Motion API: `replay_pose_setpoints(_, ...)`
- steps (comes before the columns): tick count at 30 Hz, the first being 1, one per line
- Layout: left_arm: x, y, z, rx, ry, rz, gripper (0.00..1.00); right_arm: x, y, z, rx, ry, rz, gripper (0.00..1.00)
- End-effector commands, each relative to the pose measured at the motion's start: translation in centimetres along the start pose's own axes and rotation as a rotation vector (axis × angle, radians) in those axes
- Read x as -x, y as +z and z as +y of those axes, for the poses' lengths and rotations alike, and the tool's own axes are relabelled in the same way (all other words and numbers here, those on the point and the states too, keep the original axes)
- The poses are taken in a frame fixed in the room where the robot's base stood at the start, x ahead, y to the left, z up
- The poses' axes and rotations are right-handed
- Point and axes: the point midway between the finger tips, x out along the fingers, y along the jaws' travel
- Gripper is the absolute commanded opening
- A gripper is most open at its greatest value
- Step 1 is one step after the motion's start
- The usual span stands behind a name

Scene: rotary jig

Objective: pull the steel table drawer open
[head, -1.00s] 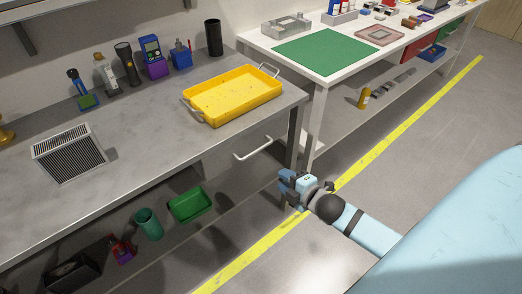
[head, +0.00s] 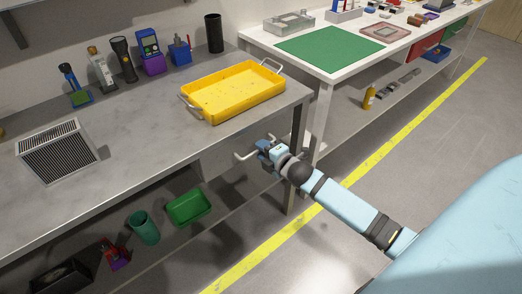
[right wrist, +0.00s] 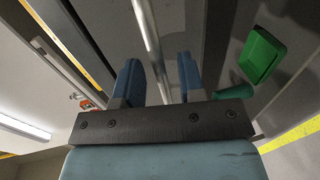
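The steel table (head: 130,150) runs along the left of the head view. Its drawer front (head: 222,163) is under the tabletop's front edge, near the right end, and looks closed. The drawer's pale bar handle (head: 243,157) sticks out, its right part hidden by my right gripper (head: 265,148). In the right wrist view the handle bar (right wrist: 148,38) runs down into the gap between the two blue fingers of my right gripper (right wrist: 158,80). The fingers stand apart, and I cannot tell whether either touches the bar. My left gripper is not in view.
A yellow tray (head: 235,92) sits on the tabletop above the drawer. A green bin (head: 188,208) and a teal cup (head: 144,228) are on the lower shelf. A table leg (head: 297,150) stands just right of the gripper. The floor (head: 400,130) in front is clear.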

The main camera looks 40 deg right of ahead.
Motion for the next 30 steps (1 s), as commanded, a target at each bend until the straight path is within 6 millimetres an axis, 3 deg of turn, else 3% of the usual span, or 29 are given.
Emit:
replay_pose_setpoints(5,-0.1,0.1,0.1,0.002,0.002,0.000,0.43,-1.3,0.0,0.0,0.000,0.000,0.000,0.36)
replay_pose_setpoints(13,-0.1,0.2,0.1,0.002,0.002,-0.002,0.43,-1.4,0.0,0.0,0.000,0.000,0.001,0.36)
replay_pose_setpoints(14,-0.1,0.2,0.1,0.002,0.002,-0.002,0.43,-1.4,0.0,0.0,0.000,0.000,0.001,0.34)
replay_pose_setpoints(18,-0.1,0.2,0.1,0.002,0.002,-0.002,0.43,-1.4,0.0,0.0,0.000,0.000,0.000,0.02)
replay_pose_setpoints(30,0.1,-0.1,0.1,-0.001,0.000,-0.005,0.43,-0.4,0.0,-0.1,0.000,-0.002,0.000,0.00)
